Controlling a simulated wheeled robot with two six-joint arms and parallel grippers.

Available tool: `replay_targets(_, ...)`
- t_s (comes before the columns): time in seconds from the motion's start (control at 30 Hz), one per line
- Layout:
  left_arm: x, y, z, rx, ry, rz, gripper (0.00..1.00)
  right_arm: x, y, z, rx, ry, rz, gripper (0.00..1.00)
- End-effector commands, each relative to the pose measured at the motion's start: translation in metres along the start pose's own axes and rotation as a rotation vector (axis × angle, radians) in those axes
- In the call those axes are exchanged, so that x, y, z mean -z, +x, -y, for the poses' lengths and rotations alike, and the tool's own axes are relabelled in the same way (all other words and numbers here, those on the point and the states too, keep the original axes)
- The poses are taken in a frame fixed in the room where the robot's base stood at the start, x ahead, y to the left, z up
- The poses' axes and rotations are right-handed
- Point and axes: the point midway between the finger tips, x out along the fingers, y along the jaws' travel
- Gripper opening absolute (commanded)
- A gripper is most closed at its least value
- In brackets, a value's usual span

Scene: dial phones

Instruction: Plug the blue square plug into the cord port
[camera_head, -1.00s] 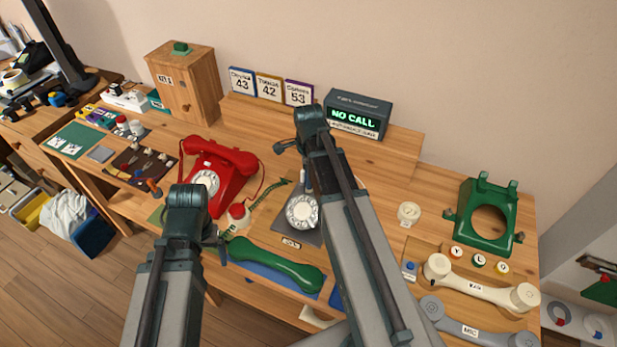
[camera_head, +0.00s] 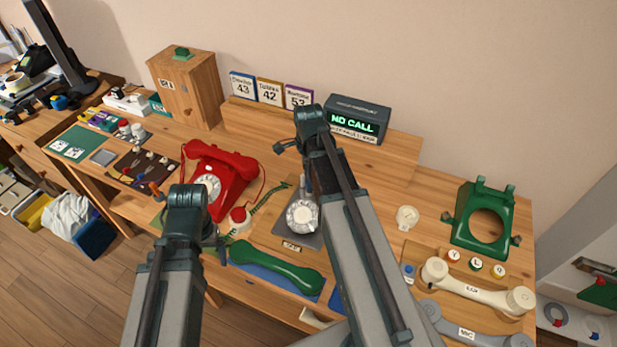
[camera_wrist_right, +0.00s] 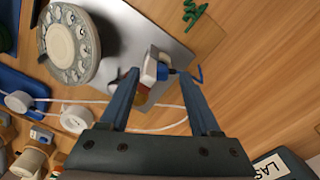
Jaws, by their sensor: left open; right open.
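In the right wrist view my right gripper (camera_wrist_right: 160,78) is open, low over the edge of a grey metal plate (camera_wrist_right: 184,60). A small white and blue block with a dark tip (camera_wrist_right: 155,70), perhaps the blue square plug, shows between its fingers; I cannot tell whether they touch it. A dial (camera_wrist_right: 72,45) sits on the plate, and in the head view it is the grey dial base (camera_head: 302,216). A white cord (camera_wrist_right: 110,101) crosses below the block. I cannot make out the cord port. My left gripper is hidden behind my arm in the head view.
A red phone (camera_head: 222,175), a green handset (camera_head: 275,268), a cream handset (camera_head: 475,290) and a green phone shell (camera_head: 465,236) lie around the wooden desk. A NO CALL display (camera_head: 357,118) stands at the back. Bare desk lies right of the dial base.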

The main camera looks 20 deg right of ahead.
Motion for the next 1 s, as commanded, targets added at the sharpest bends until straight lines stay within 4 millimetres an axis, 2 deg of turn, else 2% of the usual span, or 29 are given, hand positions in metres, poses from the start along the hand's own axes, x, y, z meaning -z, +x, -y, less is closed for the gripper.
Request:
replay_targets(0.03,-0.001,-0.013,0.001,0.0,0.0,0.0,0.86,0.0,-0.013,0.0,0.0,0.0,0.0,0.64)
replay_targets(0.63,-0.006,-0.102,0.01,0.0,0.0,0.0,0.86,0.0,-0.103,0.0,0.0,0.0,0.0,0.64)
replay_targets(0.8,-0.007,-0.117,0.011,0.0,0.001,0.0,0.86,0.0,-0.117,0.0,0.0,0.0,0.0,0.64)
replay_targets(1.0,-0.007,-0.118,0.011,0.0,0.001,0.0,0.86,0.0,-0.119,0.0,0.0,0.0,0.0,0.64)
